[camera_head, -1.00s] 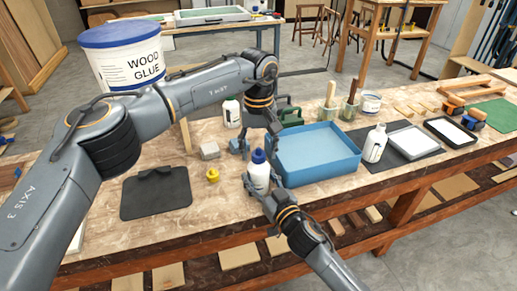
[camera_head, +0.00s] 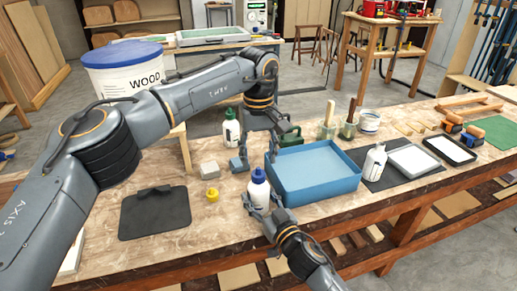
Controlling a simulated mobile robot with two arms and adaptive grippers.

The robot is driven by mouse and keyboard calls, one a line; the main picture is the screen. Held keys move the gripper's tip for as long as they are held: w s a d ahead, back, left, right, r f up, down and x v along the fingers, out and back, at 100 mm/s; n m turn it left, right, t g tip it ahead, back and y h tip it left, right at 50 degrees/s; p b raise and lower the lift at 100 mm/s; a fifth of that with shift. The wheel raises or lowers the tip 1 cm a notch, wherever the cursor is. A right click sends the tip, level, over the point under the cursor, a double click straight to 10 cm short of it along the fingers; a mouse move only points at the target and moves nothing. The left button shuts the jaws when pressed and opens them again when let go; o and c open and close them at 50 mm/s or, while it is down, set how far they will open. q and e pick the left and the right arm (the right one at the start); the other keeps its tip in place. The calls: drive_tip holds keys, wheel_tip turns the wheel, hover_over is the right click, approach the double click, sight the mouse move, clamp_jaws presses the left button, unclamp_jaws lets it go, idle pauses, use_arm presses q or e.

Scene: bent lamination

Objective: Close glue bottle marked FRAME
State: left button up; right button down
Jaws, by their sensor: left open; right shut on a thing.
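A white glue bottle with a blue cap (camera_head: 258,192) stands upright near the front of the bench, its lettering too small to read. My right gripper (camera_head: 262,212) is shut around its lower body. My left gripper (camera_head: 256,158) is open and empty, pointing down just above and behind the blue-capped bottle. A small yellow cap (camera_head: 212,195) lies on the bench left of that bottle. A green-topped bottle (camera_head: 231,131) stands further back, and another white bottle (camera_head: 375,162) stands right of the tray. I cannot tell which bottle is marked FRAME.
A blue tray (camera_head: 318,190) sits just right of the held bottle.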

sight(258, 168)
use_arm(q)
drive_tip(key=n, duration=0.4)
drive_tip(key=shift+r, duration=0.25)
drive_tip(key=n, duration=0.4)
drive_tip(key=shift+r, duration=0.25)
drive_tip(key=n, duration=0.6)
drive_tip(key=shift+r+n, duration=0.3)
drive_tip(key=shift+r, duration=0.05)
drive_tip(key=n, duration=0.6)
drive_tip(key=shift+r, duration=0.3)
drive_tip(key=n, duration=0.7)
drive_tip(key=shift+r, duration=0.35)
drive_tip(key=shift+f, duration=4)
